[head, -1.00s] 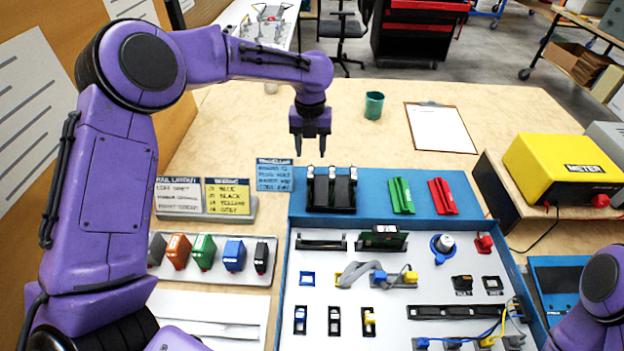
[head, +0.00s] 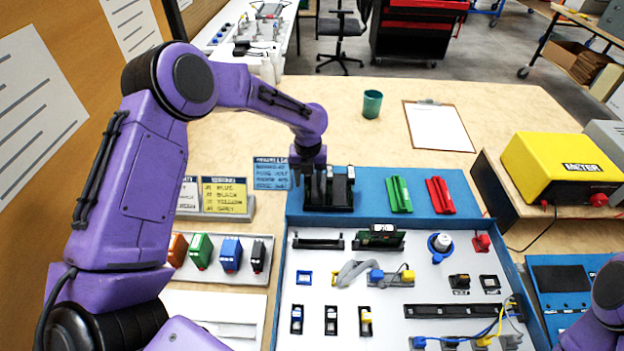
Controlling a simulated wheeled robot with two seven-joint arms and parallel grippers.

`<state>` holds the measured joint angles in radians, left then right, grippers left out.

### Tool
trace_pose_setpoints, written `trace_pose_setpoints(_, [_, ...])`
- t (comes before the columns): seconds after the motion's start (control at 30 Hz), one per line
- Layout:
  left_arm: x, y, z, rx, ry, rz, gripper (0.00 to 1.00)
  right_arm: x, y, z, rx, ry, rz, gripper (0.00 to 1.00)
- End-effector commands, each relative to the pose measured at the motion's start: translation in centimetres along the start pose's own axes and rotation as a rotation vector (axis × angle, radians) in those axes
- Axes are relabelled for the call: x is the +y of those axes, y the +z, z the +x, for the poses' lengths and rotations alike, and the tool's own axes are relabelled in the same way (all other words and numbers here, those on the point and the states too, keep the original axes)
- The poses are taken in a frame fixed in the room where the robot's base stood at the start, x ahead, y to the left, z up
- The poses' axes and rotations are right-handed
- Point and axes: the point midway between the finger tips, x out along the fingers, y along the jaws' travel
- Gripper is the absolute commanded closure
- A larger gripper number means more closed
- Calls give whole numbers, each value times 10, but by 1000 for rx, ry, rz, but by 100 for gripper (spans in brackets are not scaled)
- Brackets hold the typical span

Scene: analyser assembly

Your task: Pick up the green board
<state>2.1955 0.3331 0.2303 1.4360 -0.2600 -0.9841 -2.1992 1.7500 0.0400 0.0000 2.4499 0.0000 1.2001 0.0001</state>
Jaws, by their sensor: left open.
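My right gripper is out of view.
Green (head: 399,194) and red (head: 440,195) holders lie right of the rack. A label stand (head: 224,207) and a tray of coloured blocks (head: 225,270) are at left. A yellow meter (head: 560,170) is at right.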

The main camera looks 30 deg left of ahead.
Motion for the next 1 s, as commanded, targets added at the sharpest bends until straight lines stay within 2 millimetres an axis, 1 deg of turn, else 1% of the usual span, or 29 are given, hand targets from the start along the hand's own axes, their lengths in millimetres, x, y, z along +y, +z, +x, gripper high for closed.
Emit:
trace_pose_setpoints(0.07, [0, 0, 0, 0, 0, 0, 51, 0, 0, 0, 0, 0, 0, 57])
trace_pose_setpoints(0.1, [0, 0, 0, 0, 0, 0, 64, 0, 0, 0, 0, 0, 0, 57])
trace_pose_setpoints(0.17, [0, 0, 0, 0, 0, 0, 84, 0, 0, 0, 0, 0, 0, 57])
trace_pose_setpoints(0.2, [0, 0, 0, 0, 0, 0, 97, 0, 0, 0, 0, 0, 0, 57])
trace_pose_setpoints(0.23, [0, 0, 0, 0, 0, 0, 100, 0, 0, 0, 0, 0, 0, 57])
trace_pose_setpoints(0.53, [-1, 0, -2, -1, -1, 1, 100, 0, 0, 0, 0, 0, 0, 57])
trace_pose_setpoints(0.67, [-1, 1, -11, -2, -1, 1, 100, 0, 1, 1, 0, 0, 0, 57])
trace_pose_setpoints(0.77, [-2, 2, -28, -3, -3, 0, 100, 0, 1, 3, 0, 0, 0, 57])
trace_pose_setpoints(0.8, [-3, -1, -36, -3, -5, 1, 100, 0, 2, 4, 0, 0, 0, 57])
trace_pose_setpoints(0.87, [-6, -14, -49, -2, -4, 4, 100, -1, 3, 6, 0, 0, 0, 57])
trace_pose_setpoints(1.0, [-14, -46, -90, -5, -3, 4, 100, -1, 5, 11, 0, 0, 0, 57])
